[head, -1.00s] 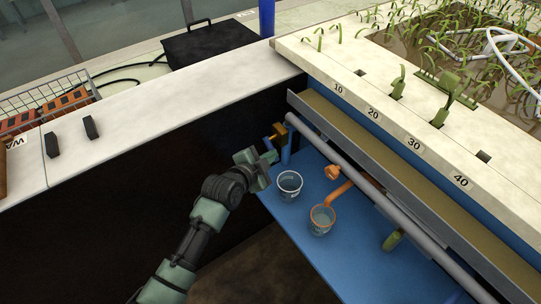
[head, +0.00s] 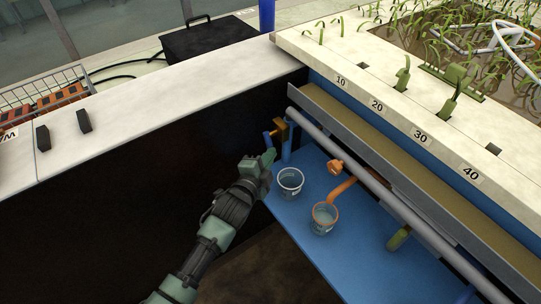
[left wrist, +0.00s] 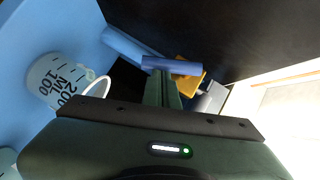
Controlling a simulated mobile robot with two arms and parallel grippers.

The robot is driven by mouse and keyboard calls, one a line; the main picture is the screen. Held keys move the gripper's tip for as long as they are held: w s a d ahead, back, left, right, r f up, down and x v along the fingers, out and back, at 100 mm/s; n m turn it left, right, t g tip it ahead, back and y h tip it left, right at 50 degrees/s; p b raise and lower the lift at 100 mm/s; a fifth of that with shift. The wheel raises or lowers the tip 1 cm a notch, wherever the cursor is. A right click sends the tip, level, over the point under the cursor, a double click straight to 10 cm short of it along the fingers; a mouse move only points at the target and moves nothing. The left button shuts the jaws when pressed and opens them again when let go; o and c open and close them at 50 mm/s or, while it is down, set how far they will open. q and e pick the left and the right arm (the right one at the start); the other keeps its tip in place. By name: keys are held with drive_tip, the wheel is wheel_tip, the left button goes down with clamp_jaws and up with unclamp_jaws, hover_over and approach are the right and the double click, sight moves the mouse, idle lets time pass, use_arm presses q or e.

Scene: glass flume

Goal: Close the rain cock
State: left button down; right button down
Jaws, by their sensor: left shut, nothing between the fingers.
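A cock with a brass-coloured body (head: 281,129) and a blue lever (head: 268,139) sits by a blue upright pipe (head: 287,145) at the far end of the blue shelf. I see no label naming it. My left gripper (head: 268,156) is shut and empty, just below the lever. In the left wrist view, the shut fingers (left wrist: 161,88) reach up to the blue lever (left wrist: 172,66), with the brass body (left wrist: 190,76) behind. I cannot tell whether they touch. An orange cock and spout (head: 341,188) and a green one (head: 399,238) are farther along. My right gripper is not in view.
A clear cup (head: 290,182) stands right beside my left gripper on the blue shelf (head: 310,258); an orange-rimmed cup (head: 324,217) stands under the orange spout. A grey rail (head: 345,158) runs above. The dark panel at left is clear.

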use_arm(q)
drive_tip(key=shift+w+a+f, duration=0.4)
drive_tip(key=shift+w+f, duration=0.15)
drive_tip(key=shift+f, duration=0.25)
drive_tip(key=shift+a+f, duration=0.1)
idle(0.3)
